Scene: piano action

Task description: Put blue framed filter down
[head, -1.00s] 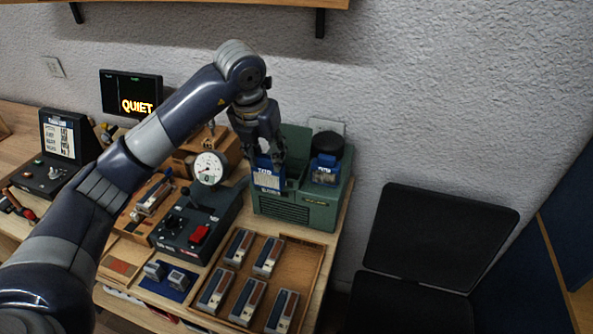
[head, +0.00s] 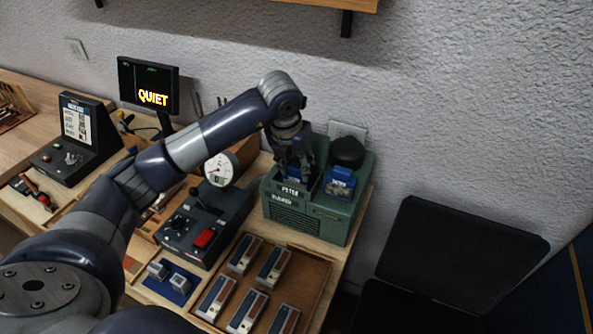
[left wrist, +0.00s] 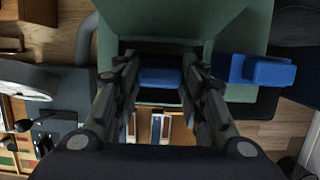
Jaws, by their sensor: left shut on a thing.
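The blue framed filter (head: 293,181) is in the left gripper (head: 293,170), at the left opening of the green machine (head: 306,219). Its upper edge shows blue; its lower part seems hidden inside the machine. In the left wrist view the blue filter (left wrist: 160,77) lies between the two fingers (left wrist: 160,85), over a dark rectangular opening in the green housing (left wrist: 180,20). Whether it rests on the bottom of the opening cannot be seen. My right gripper is not in view.
A second blue part (head: 341,183) sits on the machine's right side, by a black round cap (head: 347,152). A dark control box (head: 205,225) with a dial gauge (head: 220,169) stands left. A wooden tray (head: 308,285) holds several grey blocks in front. A black chair (head: 460,250) is right.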

